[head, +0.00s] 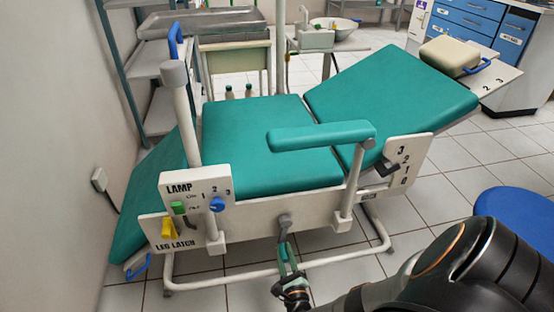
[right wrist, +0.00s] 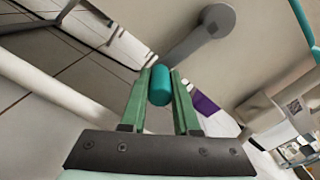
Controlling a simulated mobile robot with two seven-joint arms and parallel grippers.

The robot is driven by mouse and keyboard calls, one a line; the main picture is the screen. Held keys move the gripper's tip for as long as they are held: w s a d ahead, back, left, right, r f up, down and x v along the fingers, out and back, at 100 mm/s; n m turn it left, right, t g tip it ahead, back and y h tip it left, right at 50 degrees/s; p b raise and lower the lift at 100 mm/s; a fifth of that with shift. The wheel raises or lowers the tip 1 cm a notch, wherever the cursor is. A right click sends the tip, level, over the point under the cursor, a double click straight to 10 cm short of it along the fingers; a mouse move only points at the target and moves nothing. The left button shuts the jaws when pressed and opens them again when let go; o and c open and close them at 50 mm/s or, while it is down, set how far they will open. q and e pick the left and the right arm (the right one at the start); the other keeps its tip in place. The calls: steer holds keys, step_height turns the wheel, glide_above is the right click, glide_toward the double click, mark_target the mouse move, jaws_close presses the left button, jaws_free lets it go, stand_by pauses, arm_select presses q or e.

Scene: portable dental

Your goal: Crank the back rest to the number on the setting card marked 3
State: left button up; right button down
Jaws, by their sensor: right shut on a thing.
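The dental chair's teal back rest (head: 390,95) is tilted up toward the right. A white scale plate (head: 418,150) beside it carries the numbers 3, 2, 1 and 0 from top to bottom. A dark pointer (head: 385,168) lies at its left, near the 1 and 2; I cannot tell its exact reading. The grey crank (head: 285,222) on the chair's side rail hangs downward. My right gripper (head: 289,266) is shut on its teal handle, seen in the right wrist view (right wrist: 160,86) between the fingers. I cannot make out the setting card. My left gripper is out of view.
A lamp panel (head: 195,183) with a green switch and blue knob stands left of the crank, above the yellow leg latch (head: 169,228). A teal armrest (head: 318,137) is above the crank. A blue stool (head: 515,215) is at the right. A white floor bar (head: 335,258) runs below.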

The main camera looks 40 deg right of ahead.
steer(key=shift+s+d, duration=0.3)
steer(key=shift+d, duration=0.45)
steer(key=c, duration=0.6)
jaws_free()
steer(key=shift+c, duration=0.2)
steer(key=shift+s+a, duration=0.1)
